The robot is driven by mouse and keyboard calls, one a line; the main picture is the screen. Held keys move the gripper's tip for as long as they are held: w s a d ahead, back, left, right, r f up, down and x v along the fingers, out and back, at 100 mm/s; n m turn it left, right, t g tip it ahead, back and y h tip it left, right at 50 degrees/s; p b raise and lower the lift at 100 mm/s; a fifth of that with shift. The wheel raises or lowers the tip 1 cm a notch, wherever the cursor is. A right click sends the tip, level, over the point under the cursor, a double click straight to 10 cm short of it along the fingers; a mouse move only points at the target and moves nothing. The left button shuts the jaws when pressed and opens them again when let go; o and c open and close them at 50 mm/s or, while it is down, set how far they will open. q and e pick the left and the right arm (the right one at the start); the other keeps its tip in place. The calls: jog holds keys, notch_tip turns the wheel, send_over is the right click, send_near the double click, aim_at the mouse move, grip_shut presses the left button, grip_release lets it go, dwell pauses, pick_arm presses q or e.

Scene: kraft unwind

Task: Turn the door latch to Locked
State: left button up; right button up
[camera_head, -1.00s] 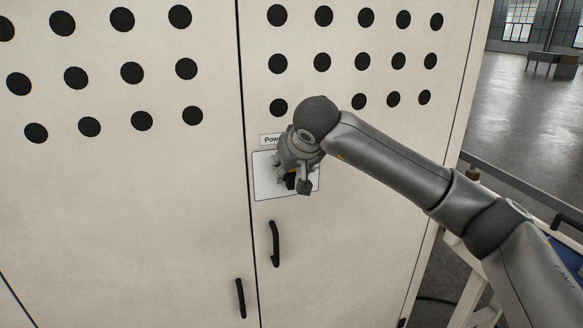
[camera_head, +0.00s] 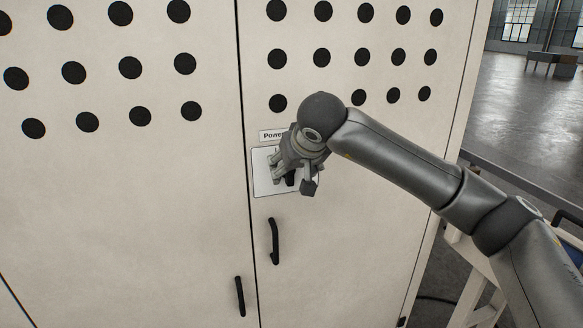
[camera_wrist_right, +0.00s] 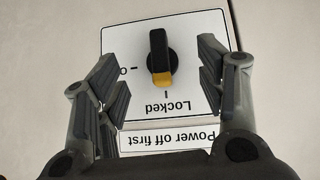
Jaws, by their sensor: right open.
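The door latch (camera_wrist_right: 160,56) is a black knob with a yellow tip, on a white label plate (camera_wrist_right: 118,42) fixed to the cabinet door. In the right wrist view, which shows the label upside down, the yellow tip points at the tick beside the word "Locked". My right gripper (camera_wrist_right: 157,70) is open, with one finger on each side of the knob and a gap to it on both sides. In the head view my right gripper (camera_head: 292,174) is in front of the plate (camera_head: 262,184) and hides most of it. My left gripper is not in view.
A "Power off first" label (camera_wrist_right: 168,138) sits next to the plate. Black door handles (camera_head: 273,241) (camera_head: 240,296) are lower on the pale, perforated cabinet (camera_head: 190,220). A white-framed stand (camera_head: 467,290) is right of the cabinet, below my right arm.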

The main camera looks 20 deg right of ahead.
jog(key=s+b, duration=0.1)
jog(key=s, duration=0.3)
jog(key=shift+d+b, duration=0.1)
jog(key=shift+b, duration=0.25)
dwell(0.3)
